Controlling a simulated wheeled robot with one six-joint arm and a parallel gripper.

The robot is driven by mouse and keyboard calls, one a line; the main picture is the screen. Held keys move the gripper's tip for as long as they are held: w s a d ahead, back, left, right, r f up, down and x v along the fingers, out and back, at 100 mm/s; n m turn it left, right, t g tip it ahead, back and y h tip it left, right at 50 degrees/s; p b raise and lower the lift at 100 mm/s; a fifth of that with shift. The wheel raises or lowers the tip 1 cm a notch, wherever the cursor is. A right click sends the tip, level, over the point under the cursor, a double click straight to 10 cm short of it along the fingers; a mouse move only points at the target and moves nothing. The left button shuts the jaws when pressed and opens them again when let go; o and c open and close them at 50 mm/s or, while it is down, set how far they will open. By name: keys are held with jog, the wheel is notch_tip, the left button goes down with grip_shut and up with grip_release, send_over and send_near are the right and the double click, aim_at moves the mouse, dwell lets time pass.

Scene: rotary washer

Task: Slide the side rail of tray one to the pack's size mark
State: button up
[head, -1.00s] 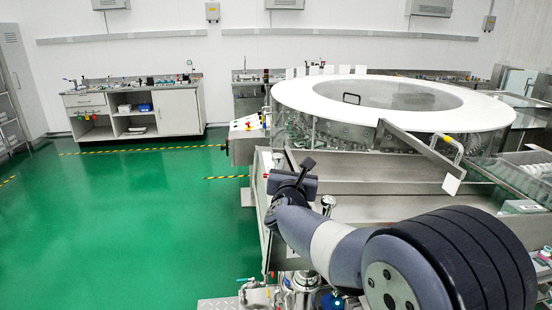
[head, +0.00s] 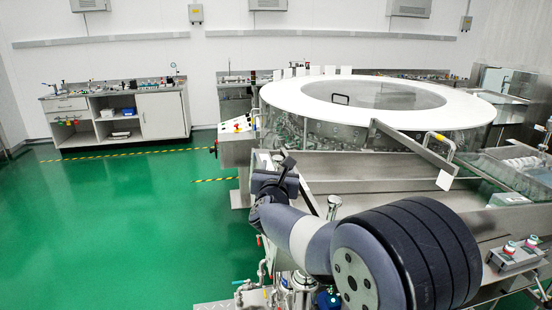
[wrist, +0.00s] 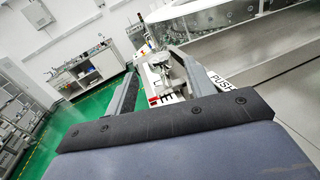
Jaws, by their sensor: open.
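My gripper (head: 283,166) is in front of the round washer, at the left end of the steel tray surface (head: 375,172). In the wrist view its two fingers (wrist: 160,84) stand apart with nothing held between them. Beyond them is a pale metal part (wrist: 168,72) with red and black marks; I cannot tell whether it touches the fingers. A slanted steel bar (head: 412,147) with a white tag (head: 445,180) crosses the tray area. I cannot tell which part is tray one's side rail. No size mark or pack can be made out.
The washer's white ring top (head: 290,98) fills the back. A button box (head: 515,254) is at the right. A bench (head: 160,115) stands far left. Green floor (head: 120,220) at left is clear.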

aim_at(277, 162)
jog(key=shift+w+a+p, duration=0.1)
jog(key=shift+w+p, duration=1)
jog(key=shift+w, duration=1.6)
jog(key=shift+c, duration=0.4)
grip_shut()
